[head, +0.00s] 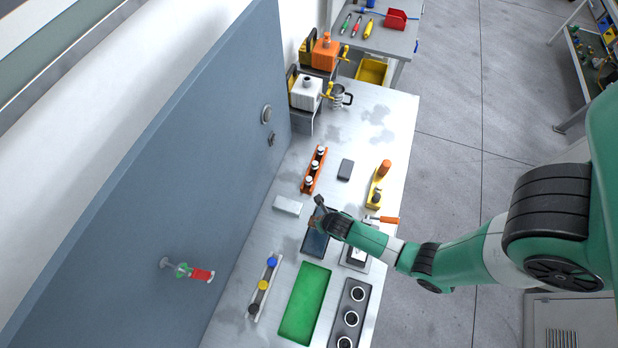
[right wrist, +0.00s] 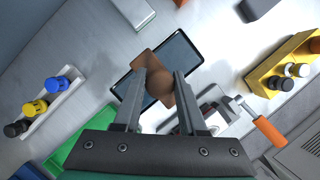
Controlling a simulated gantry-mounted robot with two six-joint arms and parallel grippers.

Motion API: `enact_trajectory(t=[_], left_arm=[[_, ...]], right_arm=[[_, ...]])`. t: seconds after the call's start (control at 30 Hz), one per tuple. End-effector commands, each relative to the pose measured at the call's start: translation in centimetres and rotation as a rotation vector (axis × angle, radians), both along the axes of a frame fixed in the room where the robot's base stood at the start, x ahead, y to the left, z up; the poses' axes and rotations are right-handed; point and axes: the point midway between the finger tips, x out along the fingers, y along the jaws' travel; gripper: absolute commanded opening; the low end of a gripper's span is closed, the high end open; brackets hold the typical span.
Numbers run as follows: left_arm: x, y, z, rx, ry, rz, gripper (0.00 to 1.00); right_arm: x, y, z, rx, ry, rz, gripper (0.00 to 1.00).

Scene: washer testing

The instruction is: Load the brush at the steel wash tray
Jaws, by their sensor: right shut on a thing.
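My right gripper (head: 319,215) is over the far end of a dark, shallow tray with a thin pale rim (head: 314,244). In the right wrist view the gripper (right wrist: 158,82) is shut on a brown brush (right wrist: 160,84), whose body sits between the two fingers. The brush lies across the middle of the tray (right wrist: 186,55) in that view. I cannot tell whether its tip touches the tray's surface. The fingers and brush hide part of the tray. My left gripper is not in view.
A white block (head: 287,205) lies left of the tray. A green mat (head: 304,303), a rack with blue, yellow and black caps (head: 263,286) and a grey holder with round openings (head: 351,318) stand nearer. An orange-handled crank (head: 388,220) is right. A blue-grey panel (head: 160,170) borders the left.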

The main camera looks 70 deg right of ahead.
Motion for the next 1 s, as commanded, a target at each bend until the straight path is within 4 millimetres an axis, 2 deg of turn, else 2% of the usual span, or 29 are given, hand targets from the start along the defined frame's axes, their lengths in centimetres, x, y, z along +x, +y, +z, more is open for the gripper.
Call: enact_trajectory(t=[0.27, 0.63, 1.0], left_arm=[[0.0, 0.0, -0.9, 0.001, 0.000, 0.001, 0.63], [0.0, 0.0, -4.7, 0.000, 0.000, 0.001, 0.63], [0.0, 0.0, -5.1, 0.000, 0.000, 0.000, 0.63]], right_arm=[[0.1, 0.0, -1.3, 0.000, 0.000, 0.002, 0.00], [0.1, 0.0, -5.7, 0.000, -0.001, 0.003, 0.00], [0.1, 0.0, -6.0, -0.001, -0.001, 0.002, 0.00]])
